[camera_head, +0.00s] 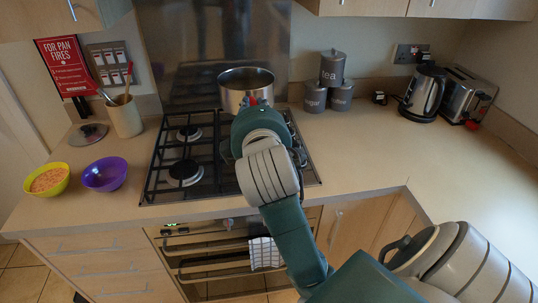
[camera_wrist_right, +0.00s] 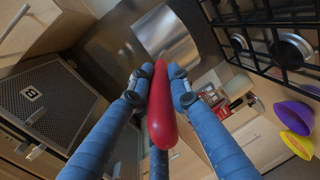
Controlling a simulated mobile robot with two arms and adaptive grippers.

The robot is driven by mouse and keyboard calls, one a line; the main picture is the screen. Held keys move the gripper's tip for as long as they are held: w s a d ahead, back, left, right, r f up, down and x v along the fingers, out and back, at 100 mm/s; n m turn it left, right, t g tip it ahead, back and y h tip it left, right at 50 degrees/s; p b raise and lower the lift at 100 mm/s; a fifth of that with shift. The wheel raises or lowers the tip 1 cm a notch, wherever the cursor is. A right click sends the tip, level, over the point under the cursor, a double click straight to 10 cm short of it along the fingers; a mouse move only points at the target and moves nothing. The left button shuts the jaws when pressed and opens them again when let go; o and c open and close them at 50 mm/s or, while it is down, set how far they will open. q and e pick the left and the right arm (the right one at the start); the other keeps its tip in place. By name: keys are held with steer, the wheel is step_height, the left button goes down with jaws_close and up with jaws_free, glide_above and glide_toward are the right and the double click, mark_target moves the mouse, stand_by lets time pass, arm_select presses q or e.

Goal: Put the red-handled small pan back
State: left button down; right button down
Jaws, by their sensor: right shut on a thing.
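The small pan (camera_head: 246,85) is a shiny steel pot at the back of the hob in the head view. I cannot tell whether its base touches the hob. Its red handle (camera_wrist_right: 161,118) fills the middle of the right wrist view, with the steel body (camera_wrist_right: 170,30) beyond it. My right gripper (camera_wrist_right: 160,82) has its blue fingers closed around the handle. In the head view the right gripper (camera_head: 253,105) reaches the near side of the pan and is mostly hidden by my wrist. My left gripper is not in view.
The black gas hob (camera_head: 180,160) has bare burners on its left. A utensil jar (camera_head: 124,116), purple bowl (camera_head: 105,174) and yellow bowl (camera_head: 47,180) stand left. Grey canisters (camera_head: 331,82), a kettle (camera_head: 423,94) and a toaster (camera_head: 467,96) stand right.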

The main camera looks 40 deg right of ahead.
step_height(320, 180, down, 20)
steer(key=b, duration=0.4)
steer(key=shift+r+b, duration=0.2)
steer(key=shift+b, duration=0.2)
steer(key=shift+f, duration=0.3)
steer(key=c, duration=1.9)
jaws_free()
steer(key=shift+f, duration=0.2)
steer(key=shift+o, duration=1.4)
steer(key=shift+r, duration=0.1)
